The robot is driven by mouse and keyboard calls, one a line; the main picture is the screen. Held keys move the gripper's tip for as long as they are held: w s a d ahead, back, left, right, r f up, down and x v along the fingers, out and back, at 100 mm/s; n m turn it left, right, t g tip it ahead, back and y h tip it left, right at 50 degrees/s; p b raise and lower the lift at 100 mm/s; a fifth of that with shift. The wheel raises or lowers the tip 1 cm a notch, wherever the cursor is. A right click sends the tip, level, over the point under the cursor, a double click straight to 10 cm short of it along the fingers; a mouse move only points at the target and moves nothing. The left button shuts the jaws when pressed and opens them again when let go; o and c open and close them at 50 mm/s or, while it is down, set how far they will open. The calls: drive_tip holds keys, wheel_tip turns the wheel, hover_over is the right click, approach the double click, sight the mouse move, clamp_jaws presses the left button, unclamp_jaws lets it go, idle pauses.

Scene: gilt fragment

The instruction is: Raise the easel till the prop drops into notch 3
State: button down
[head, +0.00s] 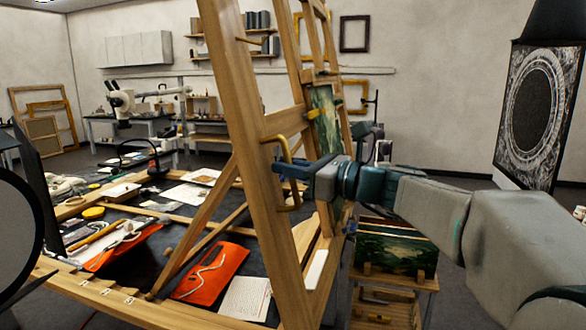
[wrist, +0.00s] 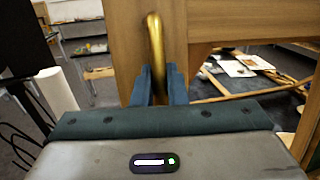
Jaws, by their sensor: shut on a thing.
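The wooden easel (head: 238,90) stands tilted on the bench at the middle of the head view. My gripper (head: 284,169) is shut on the brass handle (head: 295,148) on the easel's side post. In the wrist view the handle (wrist: 155,40) runs down between my two blue fingers (wrist: 159,84). The diagonal wooden prop (head: 200,225) slopes from the post down to the base rail (head: 75,277). Its foot is near the rail, right of small white labels (head: 105,292). I cannot read the labels or tell whether the foot sits in a notch.
Tools and papers lie at the left. A painting (head: 395,248) rests on a small wooden stand at the right. Open floor lies behind.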

drive_tip(key=shift+a, duration=0.25)
drive_tip(key=c, duration=1.5)
unclamp_jaws()
drive_tip(key=shift+w+a, duration=0.1)
drive_tip(key=shift+a, duration=0.2)
drive_tip(key=shift+d, duration=0.3)
drive_tip(key=shift+d+f, duration=0.1)
drive_tip(key=shift+d, duration=0.25)
drive_tip(key=b+v, duration=0.1)
drive_tip(key=v, duration=0.5)
drive_tip(key=b+v, duration=0.1)
drive_tip(key=v, duration=0.6)
drive_tip(key=shift+s+a, duration=0.1)
drive_tip(key=shift+s, duration=0.15)
